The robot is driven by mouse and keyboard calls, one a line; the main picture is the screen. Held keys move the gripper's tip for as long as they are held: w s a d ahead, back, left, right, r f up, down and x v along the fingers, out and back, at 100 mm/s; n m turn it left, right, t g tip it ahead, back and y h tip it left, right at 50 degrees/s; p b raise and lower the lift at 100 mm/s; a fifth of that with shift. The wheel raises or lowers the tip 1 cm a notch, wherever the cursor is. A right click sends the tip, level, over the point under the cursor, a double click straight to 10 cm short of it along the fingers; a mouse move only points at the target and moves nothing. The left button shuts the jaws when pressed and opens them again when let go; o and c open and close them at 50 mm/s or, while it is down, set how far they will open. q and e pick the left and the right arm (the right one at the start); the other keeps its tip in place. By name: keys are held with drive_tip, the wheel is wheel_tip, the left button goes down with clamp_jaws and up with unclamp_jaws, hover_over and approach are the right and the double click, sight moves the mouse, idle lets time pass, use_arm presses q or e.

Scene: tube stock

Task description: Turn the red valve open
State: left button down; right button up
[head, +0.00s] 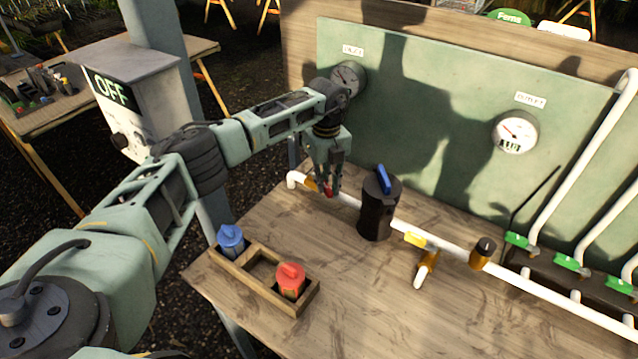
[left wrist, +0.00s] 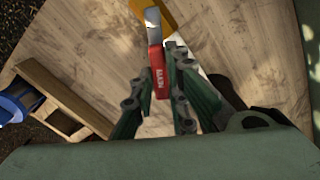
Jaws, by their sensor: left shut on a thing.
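The red valve handle (head: 328,190) sits on the white pipe near its left end, at the back of the wooden table. It also shows in the left wrist view (left wrist: 157,75) with white lettering and a bare metal end. My left gripper (head: 327,178) reaches down from above and is shut on the red handle, whose lower part lies between the fingers (left wrist: 160,95). The fingers hide much of the valve body in the head view. My right gripper is not in view.
A black filter housing with a blue handle (head: 377,210) stands just right of my left gripper. A yellow-handled valve (head: 416,240) is farther along the pipe. A wooden holder (head: 245,275) with blue and red cartridges stands in front. A panel with gauges (head: 430,110) rises behind.

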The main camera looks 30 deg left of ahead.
use_arm(q)
drive_tip(key=w+n, duration=0.1)
drive_tip(key=d+n, duration=0.1)
drive_tip(key=n, duration=0.1)
drive_tip(key=shift+w+n+b, duration=0.3)
drive_tip(key=shift+w+b, duration=0.1)
drive_tip(key=shift+w+n+b, duration=0.35)
drive_tip(key=shift+w+n, duration=0.35)
drive_tip(key=shift+n, duration=0.5)
drive_tip(key=shift+r, duration=0.1)
drive_tip(key=c, duration=1.7)
unclamp_jaws()
wheel_tip(320, 180, up, 12)
drive_tip(key=shift+f, duration=0.1)
